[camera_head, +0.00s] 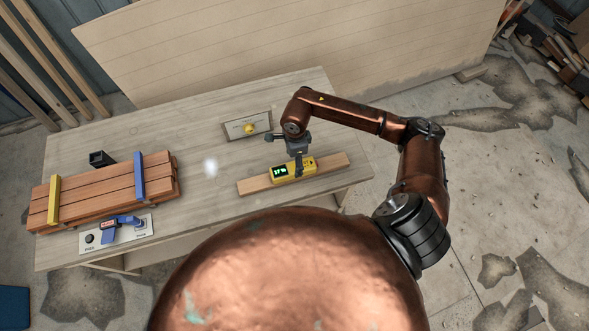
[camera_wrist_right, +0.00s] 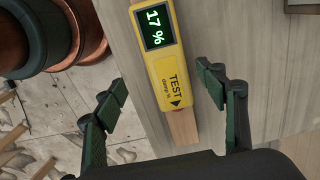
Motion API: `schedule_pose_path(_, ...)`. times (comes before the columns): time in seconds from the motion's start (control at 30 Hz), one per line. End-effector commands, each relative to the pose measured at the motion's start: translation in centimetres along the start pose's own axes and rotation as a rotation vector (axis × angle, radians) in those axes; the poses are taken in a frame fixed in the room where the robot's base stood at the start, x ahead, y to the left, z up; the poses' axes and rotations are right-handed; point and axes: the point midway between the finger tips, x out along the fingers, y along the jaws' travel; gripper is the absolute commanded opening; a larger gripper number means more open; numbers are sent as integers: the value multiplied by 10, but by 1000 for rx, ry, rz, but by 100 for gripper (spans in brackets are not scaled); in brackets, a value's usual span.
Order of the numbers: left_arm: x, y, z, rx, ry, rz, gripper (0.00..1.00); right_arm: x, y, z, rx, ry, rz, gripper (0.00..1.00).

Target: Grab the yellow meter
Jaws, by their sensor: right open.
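The yellow meter (camera_head: 293,170) lies on a light wooden strip on the table. In the right wrist view the meter (camera_wrist_right: 167,60) shows a dark screen reading 17 % and the words TEST and damp %. My right gripper (camera_head: 298,162) is over the meter in the head view. In the right wrist view the open right gripper (camera_wrist_right: 162,90) has one finger on each side of the meter's lower end, with gaps at both sides. The meter is not held. My left gripper is not in view.
The wooden strip (camera_head: 333,164) runs along the table (camera_head: 215,206) near its front right edge. A small plate with a yellow knob (camera_head: 249,128) lies behind it. Reddish boards (camera_head: 105,190) with yellow and blue straps lie at left, behind a labelled panel (camera_head: 120,235).

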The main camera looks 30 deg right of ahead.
Motion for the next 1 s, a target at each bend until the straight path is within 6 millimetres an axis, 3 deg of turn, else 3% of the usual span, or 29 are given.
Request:
schedule_pose_path(0.13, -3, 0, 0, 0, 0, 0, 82, 13, -1, -7, -1, 26, 1, 65)
schedule_pose_path(0.6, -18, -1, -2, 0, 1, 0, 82, 70, -7, -1, 0, 20, 1, 65)
schedule_pose_path(0.9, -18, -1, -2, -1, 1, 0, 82, 77, -8, -1, -1, 21, -1, 65)
schedule_pose_path(1.0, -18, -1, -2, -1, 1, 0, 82, 77, -8, -1, -1, 21, -1, 60)
